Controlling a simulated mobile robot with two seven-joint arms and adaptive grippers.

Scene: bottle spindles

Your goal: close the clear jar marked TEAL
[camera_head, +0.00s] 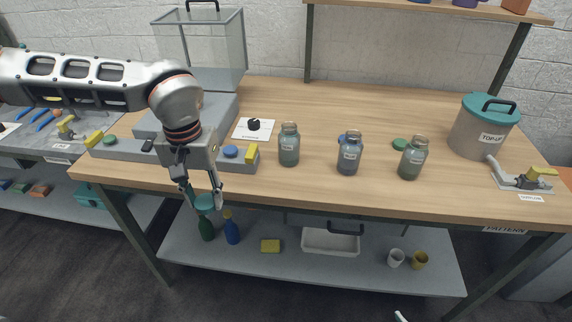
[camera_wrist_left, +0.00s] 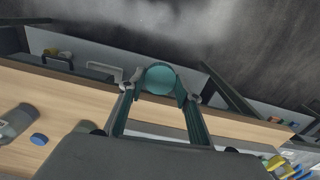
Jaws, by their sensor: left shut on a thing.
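My left gripper (camera_head: 205,198) is shut on a round teal lid (camera_head: 205,203) and holds it in front of the workbench's front edge, over the lower shelf. In the left wrist view the teal lid (camera_wrist_left: 160,79) sits between the two fingertips. Three clear glass jars stand upright and uncovered on the bench: a left jar (camera_head: 289,150), a middle jar (camera_head: 348,157) and a right jar (camera_head: 412,162). Each has a small label, too small to read, so I cannot tell which says TEAL. Only a white tip at the bottom edge may be my right gripper.
A green lid (camera_head: 400,144) lies beside the right jar, and a blue lid (camera_head: 342,139) partly behind the middle jar. A grey TOP-UP pot (camera_head: 478,134) and a clamp (camera_head: 527,180) stand at right. A grey fixture (camera_head: 185,152) is behind my left gripper.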

